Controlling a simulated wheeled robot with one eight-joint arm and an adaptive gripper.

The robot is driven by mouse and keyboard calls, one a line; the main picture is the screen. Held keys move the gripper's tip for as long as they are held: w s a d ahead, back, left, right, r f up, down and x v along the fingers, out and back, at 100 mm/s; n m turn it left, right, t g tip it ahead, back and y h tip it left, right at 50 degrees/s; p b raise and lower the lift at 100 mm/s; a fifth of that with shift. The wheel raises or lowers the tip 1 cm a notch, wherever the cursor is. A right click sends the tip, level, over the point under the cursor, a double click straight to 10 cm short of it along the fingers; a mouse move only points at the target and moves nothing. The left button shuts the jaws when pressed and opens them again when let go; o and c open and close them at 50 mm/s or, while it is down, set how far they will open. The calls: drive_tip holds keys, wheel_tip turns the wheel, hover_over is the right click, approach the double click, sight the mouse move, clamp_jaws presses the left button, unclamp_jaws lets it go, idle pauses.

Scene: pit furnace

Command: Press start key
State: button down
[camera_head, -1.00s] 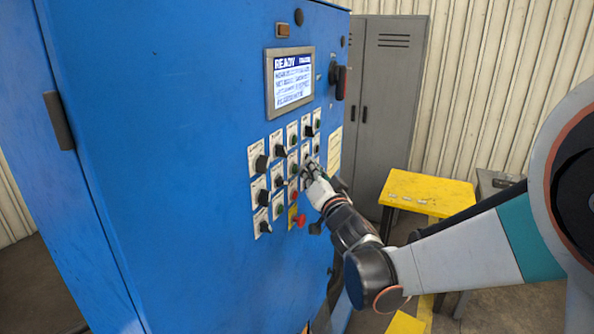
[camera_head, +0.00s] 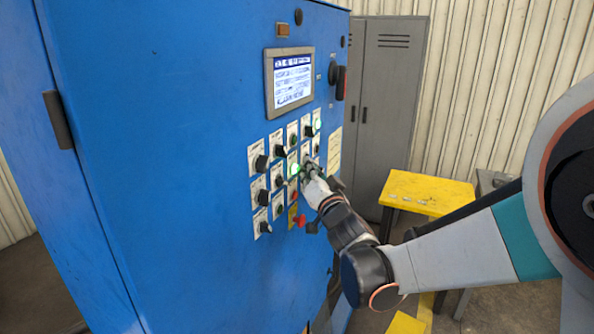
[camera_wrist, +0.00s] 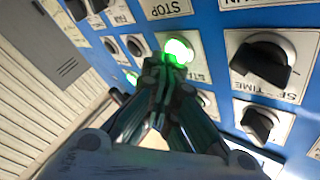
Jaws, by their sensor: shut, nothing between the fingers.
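A green key (camera_head: 295,169) glows on the blue control cabinet (camera_head: 180,130), among rows of knobs and buttons. In the wrist view the glowing green key (camera_wrist: 178,50) sits on a white label plate that is partly hidden by my fingers. My gripper (camera_head: 308,172) is shut and empty, right at the panel. In the wrist view my fingertips (camera_wrist: 168,68) are together just below the lit key; I cannot tell whether they touch it. The label above the key reads "STOP"; a plate beside my fingers is partly covered.
A display (camera_head: 290,78) sits above the keys. A red mushroom button (camera_head: 299,219) sticks out below my gripper. Black knobs (camera_wrist: 262,62) stand close beside it. A yellow table (camera_head: 428,190) and grey locker (camera_head: 390,100) are to the right.

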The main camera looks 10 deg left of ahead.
drive_tip(key=shift+d, duration=0.1)
drive_tip(key=shift+s+d, duration=0.3)
drive_tip(key=shift+d, duration=0.3)
drive_tip(key=d, duration=0.1)
drive_tip(key=s+d, duration=0.1)
drive_tip(key=d, duration=0.2)
drive_tip(key=shift+s+d, duration=0.35)
drive_tip(key=shift+b, duration=0.3)
idle(0.4)
